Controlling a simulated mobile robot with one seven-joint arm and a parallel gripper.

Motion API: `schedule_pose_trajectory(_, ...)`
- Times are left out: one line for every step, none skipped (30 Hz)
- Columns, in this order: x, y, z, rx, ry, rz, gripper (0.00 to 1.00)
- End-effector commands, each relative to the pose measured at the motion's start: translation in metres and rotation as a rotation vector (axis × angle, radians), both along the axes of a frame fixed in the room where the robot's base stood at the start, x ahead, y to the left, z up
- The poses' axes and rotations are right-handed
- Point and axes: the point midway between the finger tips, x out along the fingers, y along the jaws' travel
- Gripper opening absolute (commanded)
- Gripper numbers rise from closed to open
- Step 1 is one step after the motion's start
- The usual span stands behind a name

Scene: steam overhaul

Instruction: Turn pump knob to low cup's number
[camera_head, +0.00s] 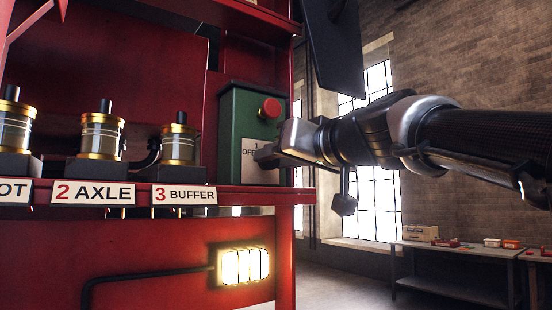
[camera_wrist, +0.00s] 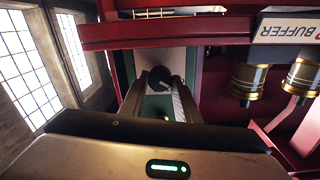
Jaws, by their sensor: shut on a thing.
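The pump box (camera_head: 231,125) is green, with a red button (camera_head: 269,108) and a white label that reads "1" and "OFF", partly covered by my gripper. My gripper (camera_head: 264,154) reaches in from the right, against the label. In the wrist view its fingers (camera_wrist: 160,92) are closed around a dark round knob (camera_wrist: 160,77). The knob's pointer setting cannot be read. The AXLE cup (camera_head: 101,136), numbered 2, and the BUFFER cup (camera_head: 179,146), numbered 3, are glass with gold rims. A third cup (camera_head: 15,130) is cut off at the left, its label ending "OT". Their fill levels are unclear.
A red ledge (camera_head: 250,197) runs below the cups and box. A lit caged lamp (camera_head: 244,266) is beneath it. A dark panel (camera_head: 333,45) hangs above my arm. A workbench (camera_head: 450,258) with boxes stands at the back right, near tall windows.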

Motion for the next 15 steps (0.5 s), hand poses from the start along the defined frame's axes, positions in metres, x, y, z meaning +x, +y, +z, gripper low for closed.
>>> schedule_pose_trajectory(0.0002,-0.0003,-0.0002,0.016,0.012,-0.001,0.07)
schedule_pose_trajectory(0.0002,-0.0003,-0.0001,0.029,0.020,-0.001,0.07)
schedule_pose_trajectory(0.0003,-0.0004,-0.0001,0.047,0.032,-0.001,0.07)
schedule_pose_trajectory(0.0003,-0.0004,0.0000,0.063,0.043,0.000,0.07)
schedule_pose_trajectory(0.0003,-0.0004,0.0000,0.078,0.054,0.000,0.07)
schedule_pose_trajectory(0.0003,-0.0005,0.0001,0.103,0.069,0.000,0.07)
schedule_pose_trajectory(0.0005,-0.0006,0.0002,0.122,0.082,0.000,0.07)
schedule_pose_trajectory(0.0005,-0.0006,0.0003,0.142,0.096,-0.001,0.07)
schedule_pose_trajectory(0.0006,-0.0007,0.0003,0.168,0.114,-0.001,0.07)
schedule_pose_trajectory(0.0006,-0.0007,0.0004,0.189,0.128,-0.001,0.07)
schedule_pose_trajectory(0.0006,-0.0008,0.0004,0.209,0.142,-0.001,0.07)
schedule_pose_trajectory(0.0007,-0.0009,0.0005,0.236,0.160,0.000,0.07)
schedule_pose_trajectory(0.0007,-0.0009,0.0006,0.256,0.174,-0.001,0.07)
schedule_pose_trajectory(0.0007,-0.0010,0.0006,0.276,0.186,-0.001,0.07)
schedule_pose_trajectory(0.0007,-0.0011,0.0006,0.302,0.204,-0.001,0.07)
